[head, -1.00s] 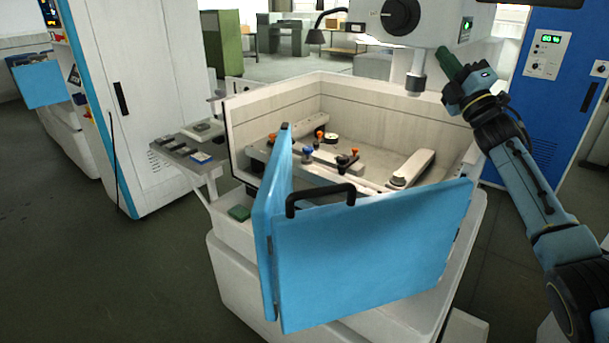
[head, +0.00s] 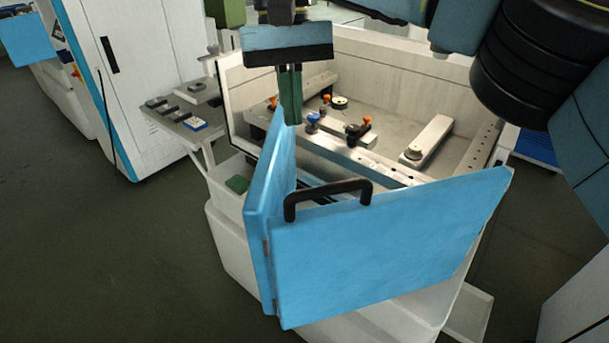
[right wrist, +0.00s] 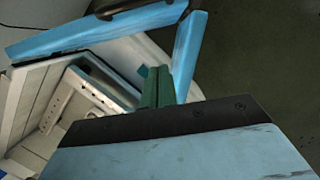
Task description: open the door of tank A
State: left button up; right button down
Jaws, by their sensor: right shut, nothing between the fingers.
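The blue door (head: 390,245) is a folding door of two panels on the front of the white tank (head: 385,65). Its wide panel carries a black bar handle (head: 328,192) on the top edge. The narrow panel (head: 268,210) is angled back toward the tank, so the door stands partly folded. My right gripper (head: 291,115) is shut and empty, with its green fingers pointing down by the narrow panel's upper end. Whether they touch it I cannot tell. In the right wrist view the fingers (right wrist: 156,88) show beside the narrow panel (right wrist: 188,50). My left gripper is not in view.
A side shelf (head: 190,130) with small blocks stands left of the tank, near a white cabinet (head: 140,60). The floor at front left is clear.

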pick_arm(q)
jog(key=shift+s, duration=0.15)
pick_arm(e)
jog(key=s+d+f, duration=0.2)
jog(key=s+f, duration=0.4)
jog(key=f, duration=0.3)
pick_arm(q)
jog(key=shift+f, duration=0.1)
